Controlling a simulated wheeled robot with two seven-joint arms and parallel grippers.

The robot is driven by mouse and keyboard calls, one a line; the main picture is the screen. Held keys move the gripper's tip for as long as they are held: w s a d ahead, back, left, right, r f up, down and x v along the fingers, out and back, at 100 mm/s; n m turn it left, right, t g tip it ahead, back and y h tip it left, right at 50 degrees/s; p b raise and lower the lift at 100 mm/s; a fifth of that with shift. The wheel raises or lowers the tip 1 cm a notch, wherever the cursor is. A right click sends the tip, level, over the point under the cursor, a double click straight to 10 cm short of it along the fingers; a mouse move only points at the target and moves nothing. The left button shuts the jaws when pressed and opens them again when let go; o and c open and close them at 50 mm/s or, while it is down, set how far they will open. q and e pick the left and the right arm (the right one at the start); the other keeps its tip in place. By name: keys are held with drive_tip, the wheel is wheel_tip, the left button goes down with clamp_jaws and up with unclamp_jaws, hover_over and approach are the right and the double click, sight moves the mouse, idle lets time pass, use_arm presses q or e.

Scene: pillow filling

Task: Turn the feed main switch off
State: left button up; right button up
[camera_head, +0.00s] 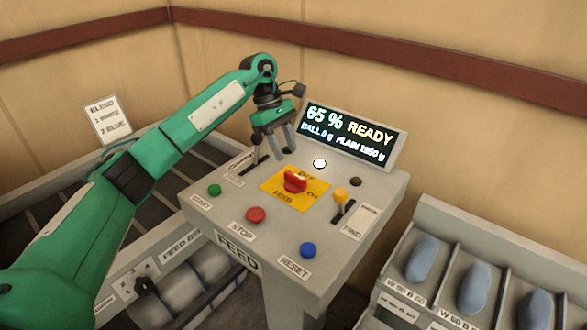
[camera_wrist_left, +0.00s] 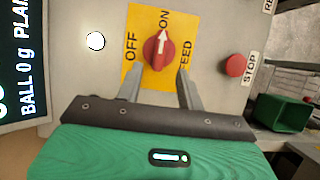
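The feed main switch is a red rotary knob (camera_head: 295,181) on a yellow plate (camera_head: 273,200) on the console top. The wrist view shows the knob (camera_wrist_left: 158,52) with its white arrow pointing at ON; OFF is printed to the left of the knob in that view. My left gripper (camera_head: 273,161) hangs above the console, behind and left of the knob in the head view. Its two fingers (camera_wrist_left: 160,70) are apart and empty. In the wrist view, one finger partly covers the word FEED. My right gripper is not in view.
A display (camera_head: 349,136) reading 65 % READY stands at the console's back. Green (camera_head: 214,190), red STOP (camera_head: 256,215) and blue RESET (camera_head: 308,250) buttons line the front. A yellow lever (camera_head: 341,196) is right of the plate. A bin rack (camera_head: 466,245) stands at right.

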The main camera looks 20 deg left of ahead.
sight(294, 175)
use_arm(q)
drive_tip(key=p+x, duration=0.1)
drive_tip(key=x, duration=0.6)
drive_tip(key=shift+s+d+f+p, duration=0.1)
drive_tip(key=shift+d+f+p, duration=0.1)
drive_tip(key=shift+f+p, duration=0.15)
drive_tip(key=shift+c, duration=0.5)
clamp_jaws()
